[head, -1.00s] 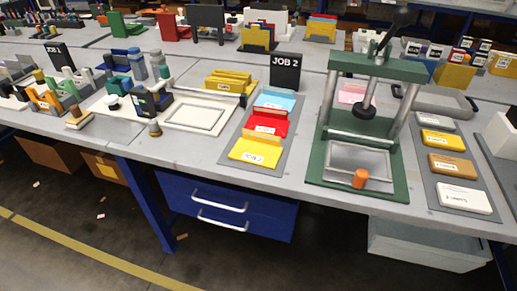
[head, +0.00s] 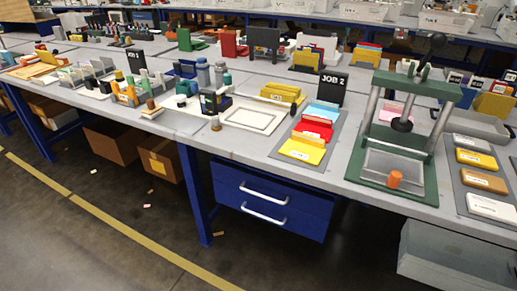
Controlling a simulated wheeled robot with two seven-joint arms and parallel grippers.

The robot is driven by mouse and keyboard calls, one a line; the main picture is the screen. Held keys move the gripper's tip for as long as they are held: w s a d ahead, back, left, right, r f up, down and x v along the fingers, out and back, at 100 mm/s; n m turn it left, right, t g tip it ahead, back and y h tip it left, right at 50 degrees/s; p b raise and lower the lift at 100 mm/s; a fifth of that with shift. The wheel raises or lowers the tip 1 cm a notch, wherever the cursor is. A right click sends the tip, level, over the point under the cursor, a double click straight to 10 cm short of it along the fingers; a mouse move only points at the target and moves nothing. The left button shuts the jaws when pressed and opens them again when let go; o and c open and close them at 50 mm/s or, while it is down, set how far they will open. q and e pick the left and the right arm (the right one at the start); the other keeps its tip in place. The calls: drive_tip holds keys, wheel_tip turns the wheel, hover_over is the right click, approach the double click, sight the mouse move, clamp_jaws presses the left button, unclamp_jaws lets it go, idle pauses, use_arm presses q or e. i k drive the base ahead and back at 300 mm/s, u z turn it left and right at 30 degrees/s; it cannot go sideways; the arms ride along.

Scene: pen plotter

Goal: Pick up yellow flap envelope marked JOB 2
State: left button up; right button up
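The yellow flap envelope (head: 301,151) lies at the front of a grey mat (head: 340,127), nearest the table's front edge. A small white label with dark print is on it, too small to read now. A red envelope (head: 314,127) and a light blue one (head: 324,110) lie behind it in a row. A black sign reading JOB 2 (head: 331,88) stands at the back of the mat. Neither of my grippers is in view.
A green press (head: 433,190) with an orange knob stands right of the mat. A white plotter bed (head: 253,118) lies to the left. A blue drawer unit (head: 270,200) hangs below the table edge. The floor in front is clear apart from small scraps.

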sight(305, 148)
drive_tip(key=u, duration=1.15)
drive_tip(key=i, duration=1.2)
drive_tip(key=z, duration=2.65)
